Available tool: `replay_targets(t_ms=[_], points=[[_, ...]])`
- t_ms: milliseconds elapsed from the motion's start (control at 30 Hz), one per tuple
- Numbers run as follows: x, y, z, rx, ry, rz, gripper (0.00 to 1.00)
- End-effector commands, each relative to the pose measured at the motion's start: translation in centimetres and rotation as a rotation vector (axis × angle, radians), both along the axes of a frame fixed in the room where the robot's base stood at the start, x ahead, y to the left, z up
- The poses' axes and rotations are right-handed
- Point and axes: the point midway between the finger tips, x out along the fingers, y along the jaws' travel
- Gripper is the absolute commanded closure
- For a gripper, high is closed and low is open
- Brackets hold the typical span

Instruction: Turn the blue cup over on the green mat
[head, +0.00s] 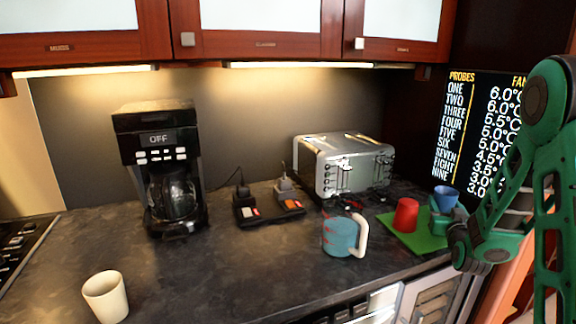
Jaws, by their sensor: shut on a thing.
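The blue cup (446,197) is at the right, over the back right part of the green mat (425,242). Its wide end faces up and its lower part is hidden by my gripper. My gripper (440,213) is shut on the blue cup. I cannot tell whether the cup touches the mat. A red cup (405,216) stands on the mat just left of my gripper, its narrower end up.
A teal mug (340,236) with a white handle stands left of the mat. A steel toaster (345,166) is behind it. A coffee maker (160,170), a power strip (268,212) and a cream cup (105,297) are further left. The front middle counter is clear.

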Motion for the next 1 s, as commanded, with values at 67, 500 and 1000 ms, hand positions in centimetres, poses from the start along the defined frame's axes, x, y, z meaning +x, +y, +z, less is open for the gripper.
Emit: replay_targets(t_ms=[67,500,1000], points=[[0.0,0.0,0.9,-0.001,-0.004,-0.001,0.74],[0.0,-0.1,4.6,-0.001,-0.003,0.001,0.74],[0.0,-0.1,8.1,0.000,-0.001,0.001,0.74]])
